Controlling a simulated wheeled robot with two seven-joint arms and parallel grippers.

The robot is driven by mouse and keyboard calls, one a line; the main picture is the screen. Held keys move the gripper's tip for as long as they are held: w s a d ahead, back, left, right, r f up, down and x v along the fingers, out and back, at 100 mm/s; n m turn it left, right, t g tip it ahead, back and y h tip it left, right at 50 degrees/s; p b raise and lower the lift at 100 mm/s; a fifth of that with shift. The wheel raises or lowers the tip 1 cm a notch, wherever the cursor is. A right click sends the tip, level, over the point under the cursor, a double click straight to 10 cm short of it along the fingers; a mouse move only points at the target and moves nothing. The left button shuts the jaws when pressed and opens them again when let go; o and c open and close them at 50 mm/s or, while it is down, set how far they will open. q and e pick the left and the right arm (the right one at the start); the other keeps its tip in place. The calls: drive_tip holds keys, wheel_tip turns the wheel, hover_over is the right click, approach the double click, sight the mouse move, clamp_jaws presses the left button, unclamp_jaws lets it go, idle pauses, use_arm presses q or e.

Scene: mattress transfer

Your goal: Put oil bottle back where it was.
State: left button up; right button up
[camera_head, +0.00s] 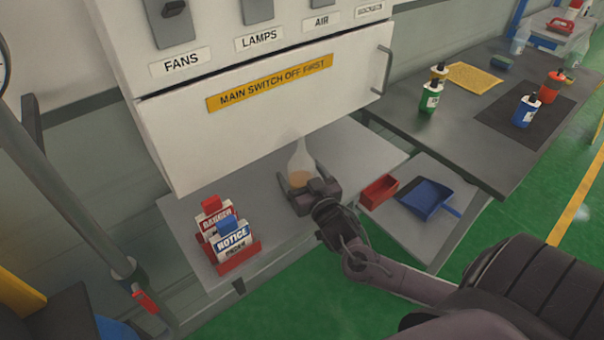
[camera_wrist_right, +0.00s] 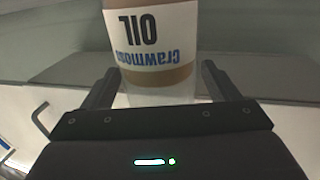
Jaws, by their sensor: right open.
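The oil bottle (camera_head: 301,166) is clear with amber oil in its lower part. It stands upright on the grey shelf (camera_head: 345,150) under the white switch cabinet. In the right wrist view the oil bottle (camera_wrist_right: 152,45) shows its OIL label upside down. My right gripper (camera_head: 310,187) is at the front of the bottle, low on its body. In the right wrist view its two fingers (camera_wrist_right: 158,88) lie on either side of the bottle, open, with gaps beside it. My left gripper is not in view.
A red rack (camera_head: 240,257) with DANGER and NOTICE tags stands left on the shelf. A red bin (camera_head: 379,191) and blue dustpan (camera_head: 428,195) lie to the right. The cabinet (camera_head: 255,125) overhangs the shelf. Several bottles stand on the dark bench (camera_head: 470,150).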

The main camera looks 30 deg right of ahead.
drive_tip(key=shift+r, duration=0.15)
drive_tip(key=shift+s, duration=0.25)
drive_tip(key=s+a+b, duration=0.1)
drive_tip(key=s+b, duration=0.1)
drive_tip(key=s, duration=0.9)
drive_tip(key=shift+s+a, duration=0.2)
drive_tip(key=shift+a, duration=0.15)
